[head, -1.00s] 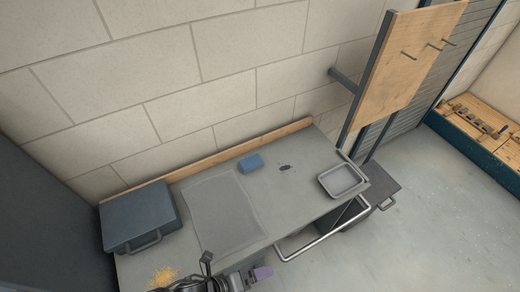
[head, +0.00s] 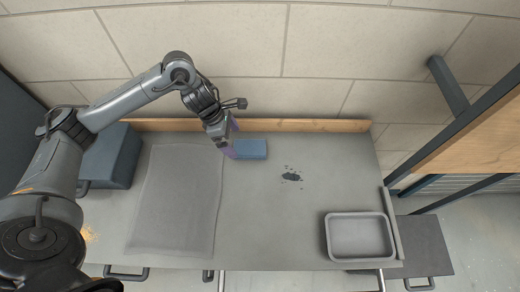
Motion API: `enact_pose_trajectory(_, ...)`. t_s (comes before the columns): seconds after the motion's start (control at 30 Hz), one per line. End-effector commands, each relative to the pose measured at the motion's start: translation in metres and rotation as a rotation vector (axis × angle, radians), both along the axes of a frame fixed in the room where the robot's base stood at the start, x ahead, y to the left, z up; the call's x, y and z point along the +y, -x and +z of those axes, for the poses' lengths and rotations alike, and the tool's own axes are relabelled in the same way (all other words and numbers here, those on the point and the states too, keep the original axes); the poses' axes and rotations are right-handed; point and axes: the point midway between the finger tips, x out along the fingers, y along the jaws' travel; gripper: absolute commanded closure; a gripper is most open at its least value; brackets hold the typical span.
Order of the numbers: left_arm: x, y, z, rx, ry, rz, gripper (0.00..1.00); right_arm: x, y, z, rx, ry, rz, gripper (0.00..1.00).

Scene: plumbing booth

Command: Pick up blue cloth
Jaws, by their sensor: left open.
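The blue cloth (head: 251,149) is a small folded block lying on the grey bench top near its back edge, just right of the bench's middle-left. The fingers are open and partly hidden by the wrist. I cannot tell whether they touch the cloth. My right gripper is not in view.
A grey mat (head: 175,205) lies left of the cloth. A dark blue case (head: 112,157) stands at the left, partly behind my arm. A dark stain (head: 291,177) marks the bench. A metal tray (head: 359,258) sits front right. A wooden strip (head: 300,125) edges the back.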

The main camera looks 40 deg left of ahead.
Motion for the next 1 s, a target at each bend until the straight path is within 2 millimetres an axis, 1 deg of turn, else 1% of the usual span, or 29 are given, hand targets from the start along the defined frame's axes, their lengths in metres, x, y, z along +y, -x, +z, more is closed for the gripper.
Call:
enact_pose_trajectory(0.03,0.006,-0.009,0.001,-0.030,-0.011,0.007,0.00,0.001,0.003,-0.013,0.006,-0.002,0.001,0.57)
enact_pose_trajectory(0.1,0.010,-0.017,0.008,-0.055,-0.017,0.012,0.00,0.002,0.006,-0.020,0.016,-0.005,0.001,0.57)
enact_pose_trajectory(0.2,0.007,-0.024,0.008,-0.075,-0.016,0.012,0.00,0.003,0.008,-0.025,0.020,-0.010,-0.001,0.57)
enact_pose_trajectory(0.27,0.005,-0.027,0.003,-0.079,-0.013,0.012,0.00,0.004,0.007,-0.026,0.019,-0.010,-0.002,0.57)
enact_pose_trajectory(0.5,-0.005,-0.034,-0.024,-0.079,-0.013,0.012,0.00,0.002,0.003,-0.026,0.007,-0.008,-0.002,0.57)
enact_pose_trajectory(0.77,-0.010,-0.038,-0.037,-0.080,-0.013,0.013,0.00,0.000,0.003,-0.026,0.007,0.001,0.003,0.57)
enact_pose_trajectory(0.83,-0.012,-0.039,-0.043,-0.078,-0.013,0.013,0.00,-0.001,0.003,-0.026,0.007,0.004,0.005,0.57)
enact_pose_trajectory(1.0,-0.019,-0.044,-0.064,-0.078,-0.013,0.013,0.00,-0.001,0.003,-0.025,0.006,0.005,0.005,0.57)
